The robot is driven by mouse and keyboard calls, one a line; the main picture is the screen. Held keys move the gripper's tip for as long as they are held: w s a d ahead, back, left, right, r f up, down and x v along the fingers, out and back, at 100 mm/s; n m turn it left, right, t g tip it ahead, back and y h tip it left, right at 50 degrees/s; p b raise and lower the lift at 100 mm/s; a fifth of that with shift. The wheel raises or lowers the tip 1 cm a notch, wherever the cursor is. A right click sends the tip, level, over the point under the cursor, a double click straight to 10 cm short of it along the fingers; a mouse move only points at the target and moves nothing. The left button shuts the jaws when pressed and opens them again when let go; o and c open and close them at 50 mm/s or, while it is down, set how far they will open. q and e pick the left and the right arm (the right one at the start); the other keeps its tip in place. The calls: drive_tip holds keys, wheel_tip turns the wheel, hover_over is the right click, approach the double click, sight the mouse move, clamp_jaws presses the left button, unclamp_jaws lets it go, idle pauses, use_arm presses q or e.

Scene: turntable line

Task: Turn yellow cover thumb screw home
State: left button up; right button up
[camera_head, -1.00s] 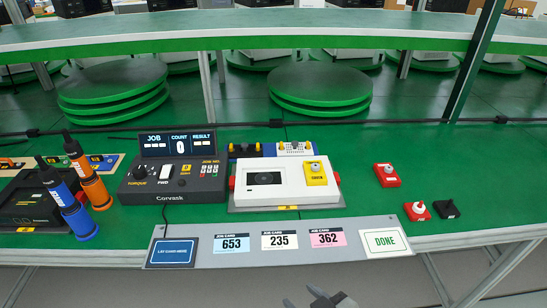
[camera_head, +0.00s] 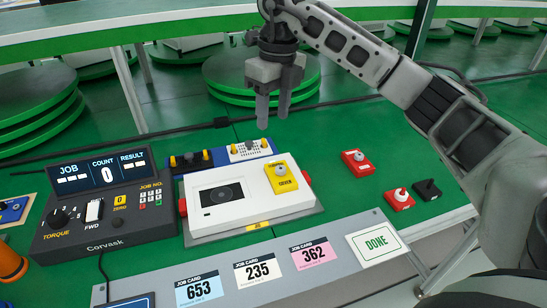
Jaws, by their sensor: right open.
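The yellow cover (camera_head: 286,184) lies on the right part of the white unit (camera_head: 210,207), with a grey thumb screw (camera_head: 280,170) standing on it. My right gripper (camera_head: 272,115) hangs in the air above and behind the unit, fingers pointing down. Its two fingers are apart and nothing is between them. It is clear of the thumb screw. My left gripper is out of view.
A torque controller (camera_head: 105,200) stands left of the unit. A blue fixture (camera_head: 195,160) is behind it. Red blocks (camera_head: 358,162) (camera_head: 399,199) and a black block (camera_head: 428,189) lie to the right. Job cards (camera_head: 257,268) and a DONE card (camera_head: 376,243) lie in front.

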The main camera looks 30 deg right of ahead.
sight(281, 168)
drive_tip(key=shift+h, duration=0.4)
drive_tip(key=f, duration=0.5)
drive_tip(key=d+f, duration=0.1)
drive_tip(key=f, duration=0.3)
drive_tip(key=d+f, duration=0.1)
drive_tip(key=f, duration=0.4)
drive_tip(key=shift+f, duration=0.3)
